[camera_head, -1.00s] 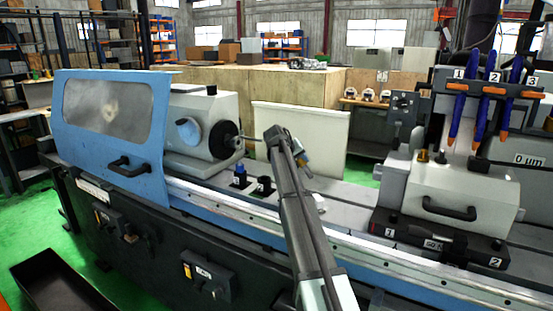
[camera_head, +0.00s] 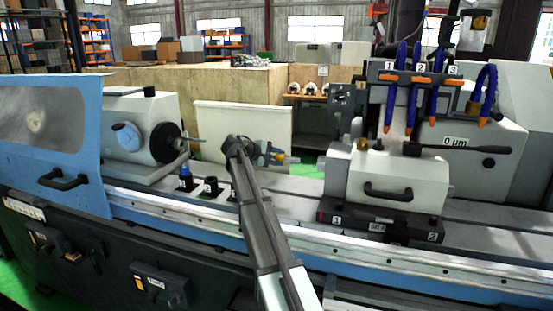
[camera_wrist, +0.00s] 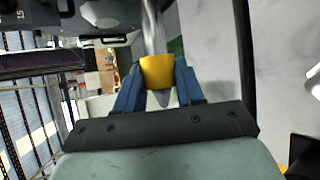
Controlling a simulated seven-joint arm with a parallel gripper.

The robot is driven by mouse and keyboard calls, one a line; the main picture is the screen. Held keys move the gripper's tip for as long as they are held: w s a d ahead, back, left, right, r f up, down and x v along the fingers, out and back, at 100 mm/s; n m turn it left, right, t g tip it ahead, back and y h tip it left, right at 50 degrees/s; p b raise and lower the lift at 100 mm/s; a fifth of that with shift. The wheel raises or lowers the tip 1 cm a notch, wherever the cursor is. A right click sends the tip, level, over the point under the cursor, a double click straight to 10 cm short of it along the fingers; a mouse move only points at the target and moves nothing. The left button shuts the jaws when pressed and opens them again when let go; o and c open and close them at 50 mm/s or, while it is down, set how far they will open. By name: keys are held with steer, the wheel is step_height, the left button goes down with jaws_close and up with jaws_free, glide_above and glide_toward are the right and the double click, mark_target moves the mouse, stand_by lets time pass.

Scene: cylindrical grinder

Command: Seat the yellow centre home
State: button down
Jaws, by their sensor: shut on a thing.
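The yellow centre is a metal taper with a yellow collar (camera_wrist: 157,72). My gripper (camera_wrist: 158,84) is shut on the collar, with a blue finger on each side. The metal shank runs up from the collar in the wrist view, and a pointed tip shows between the fingers. In the head view my gripper (camera_head: 268,155) is held above the machine bed, and the small yellow collar (camera_head: 281,158) shows at its right end. It is well left of and apart from the grey wheelhead-like housing (camera_head: 365,178). The socket for the centre cannot be made out.
At left stands the headstock (camera_head: 128,135) with a dark round face (camera_head: 164,143) and a metal point. Two small holders (camera_head: 186,179) (camera_head: 210,188) sit on the bed below. Blue hoses (camera_head: 415,85) hang at right above a black lever (camera_head: 470,149). The bed between is mostly clear.

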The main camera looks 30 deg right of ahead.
mark_target(291, 159)
steer(key=shift+s+d, duration=2)
steer(key=shift+s, duration=0.05)
steer(key=s+d, duration=0.5)
stand_by(3.8)
steer(key=c, duration=0.6)
jaws_free()
steer(key=shift+a, duration=0.1)
steer(key=v, duration=1.3)
steer(key=shift+s+a+r, duration=0.1)
steer(key=shift+a+r, duration=0.15)
steer(key=shift+a, duration=0.05)
